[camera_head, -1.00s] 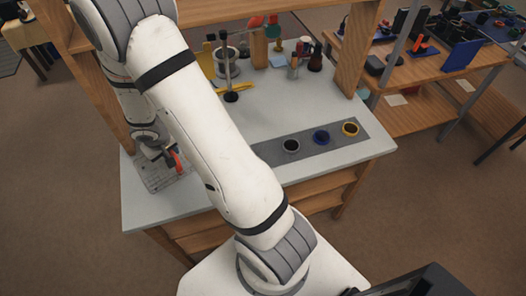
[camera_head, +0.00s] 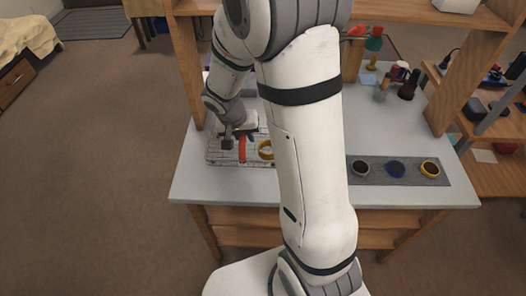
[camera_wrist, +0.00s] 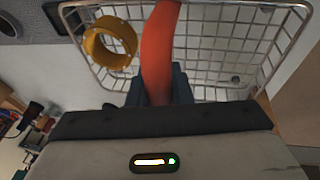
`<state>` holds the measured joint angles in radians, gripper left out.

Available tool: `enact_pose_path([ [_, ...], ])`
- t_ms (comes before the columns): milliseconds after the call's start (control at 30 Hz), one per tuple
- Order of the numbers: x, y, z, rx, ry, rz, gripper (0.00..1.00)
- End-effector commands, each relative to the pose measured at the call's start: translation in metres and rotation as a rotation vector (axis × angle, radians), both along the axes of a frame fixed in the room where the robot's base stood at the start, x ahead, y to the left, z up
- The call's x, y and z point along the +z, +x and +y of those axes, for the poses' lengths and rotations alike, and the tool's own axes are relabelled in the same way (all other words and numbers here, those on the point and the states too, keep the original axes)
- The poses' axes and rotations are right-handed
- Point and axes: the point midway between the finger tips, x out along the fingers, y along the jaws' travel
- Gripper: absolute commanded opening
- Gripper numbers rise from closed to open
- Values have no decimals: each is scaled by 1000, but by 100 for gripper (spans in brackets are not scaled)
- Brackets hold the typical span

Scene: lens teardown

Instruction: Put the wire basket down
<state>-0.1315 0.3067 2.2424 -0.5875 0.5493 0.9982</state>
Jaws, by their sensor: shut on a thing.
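The wire basket (camera_head: 213,155) is a shallow metal grid tray at the left part of the workbench top. In the wrist view its mesh (camera_wrist: 222,46) fills the upper middle. A red-orange handle (camera_wrist: 160,45) rises from it, and my gripper (camera_wrist: 160,90) is shut on this handle. A yellow ring (camera_wrist: 110,44) is in the basket, left of the handle; the ring (camera_head: 265,150) also shows in the head view. My gripper (camera_head: 240,142) is above the basket, partly hidden by my wrist. I cannot tell whether the basket touches the bench top.
The grey workbench top (camera_head: 230,185) is bare in front of the basket. Wooden shelf posts (camera_head: 184,75) stand at the back left.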

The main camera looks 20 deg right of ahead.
Motion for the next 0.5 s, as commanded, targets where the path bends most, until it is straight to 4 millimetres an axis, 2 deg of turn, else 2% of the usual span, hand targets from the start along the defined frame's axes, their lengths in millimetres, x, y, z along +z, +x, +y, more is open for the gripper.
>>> enact_pose_path([
  [33,-12,-1,0,1,-3,6,0],
  [100,-24,-1,0,2,-2,6,0],
  [267,-38,0,0,1,-2,1,0],
  [500,-71,0,0,3,-2,3,0],
])
